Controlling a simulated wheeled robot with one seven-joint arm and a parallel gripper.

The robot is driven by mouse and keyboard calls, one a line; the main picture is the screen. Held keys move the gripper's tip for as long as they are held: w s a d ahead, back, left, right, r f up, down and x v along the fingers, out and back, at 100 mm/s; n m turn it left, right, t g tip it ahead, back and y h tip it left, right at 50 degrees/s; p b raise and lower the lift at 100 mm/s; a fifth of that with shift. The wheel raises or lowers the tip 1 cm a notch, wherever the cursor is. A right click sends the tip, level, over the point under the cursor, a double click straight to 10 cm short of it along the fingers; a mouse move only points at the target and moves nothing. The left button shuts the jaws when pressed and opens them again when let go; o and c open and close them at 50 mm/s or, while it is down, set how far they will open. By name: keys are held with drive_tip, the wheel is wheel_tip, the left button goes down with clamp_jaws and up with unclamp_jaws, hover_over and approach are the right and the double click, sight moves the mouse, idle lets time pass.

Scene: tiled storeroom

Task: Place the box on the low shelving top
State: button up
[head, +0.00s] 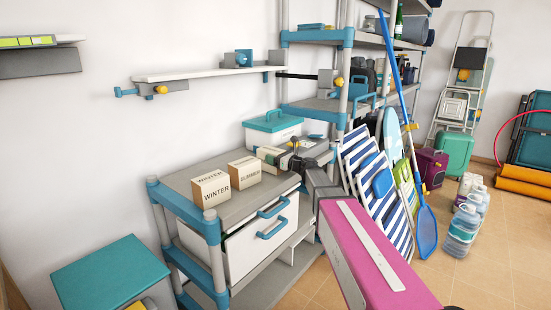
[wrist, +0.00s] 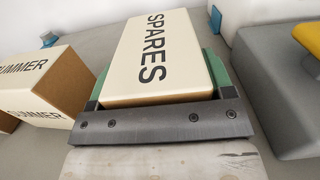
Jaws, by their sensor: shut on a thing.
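A cream and tan box marked SPARES (wrist: 160,45) sits between the green-padded fingers of my gripper (wrist: 155,80) in the wrist view. The fingers are shut on its two sides. In the head view my gripper (head: 290,160) is over the back right of the low shelving top (head: 247,197), a grey surface with blue corner posts. The held box (head: 268,154) is partly hidden there by the gripper. It is at or just above the surface; I cannot tell if it touches.
Boxes marked WINTER (head: 211,188) and SUMMER (head: 245,170) stand on the same top, left of my gripper. SUMMER (wrist: 45,85) is close beside the held box. A teal-lidded container (head: 272,127) stands behind. A grey and yellow object (wrist: 285,90) is at the right.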

drive_tip(key=shift+f, duration=0.1)
drive_tip(key=o, duration=1.1)
drive_tip(key=v, duration=1.2)
